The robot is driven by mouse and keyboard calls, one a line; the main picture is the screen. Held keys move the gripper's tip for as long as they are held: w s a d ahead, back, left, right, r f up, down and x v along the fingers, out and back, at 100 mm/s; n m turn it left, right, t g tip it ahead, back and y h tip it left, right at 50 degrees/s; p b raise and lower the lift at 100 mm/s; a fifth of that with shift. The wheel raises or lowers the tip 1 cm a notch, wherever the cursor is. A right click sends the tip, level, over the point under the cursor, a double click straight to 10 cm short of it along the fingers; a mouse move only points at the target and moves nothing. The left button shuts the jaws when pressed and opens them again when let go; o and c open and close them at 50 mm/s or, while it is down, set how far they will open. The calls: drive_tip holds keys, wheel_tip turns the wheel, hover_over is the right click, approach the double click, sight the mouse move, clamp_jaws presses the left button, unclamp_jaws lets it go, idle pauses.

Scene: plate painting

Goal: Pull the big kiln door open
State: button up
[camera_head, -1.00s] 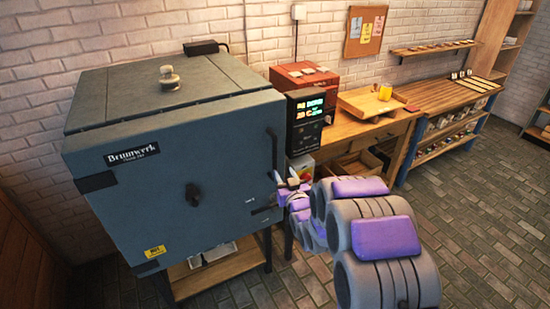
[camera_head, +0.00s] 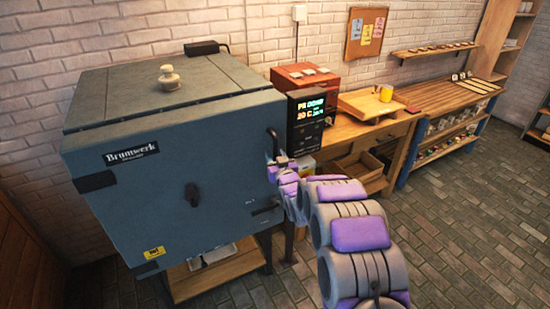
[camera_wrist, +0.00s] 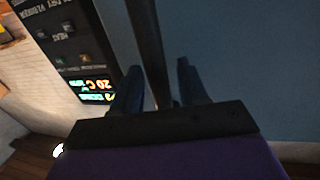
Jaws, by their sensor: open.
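The big kiln (camera_head: 170,90) is a blue-grey box on a stand, left of the middle in the head view. Its front door (camera_head: 160,190) looks shut. A dark vertical bar handle (camera_head: 273,143) is at the door's right edge. My gripper (camera_head: 274,163) is at the lower part of this handle. In the wrist view, my gripper (camera_wrist: 155,85) has its two dark fingers apart, with the handle bar (camera_wrist: 147,45) running between them. The fingers do not look closed on it. The door surface (camera_wrist: 240,60) fills the right of that view.
A black control panel (camera_head: 306,122) with a lit display stands just right of the handle. A smaller red kiln (camera_head: 303,76) and a wooden table (camera_head: 345,130) stand behind it. The brick-paved floor (camera_head: 480,210) is clear at the right.

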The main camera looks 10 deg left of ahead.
clamp_jaws()
idle(0.4)
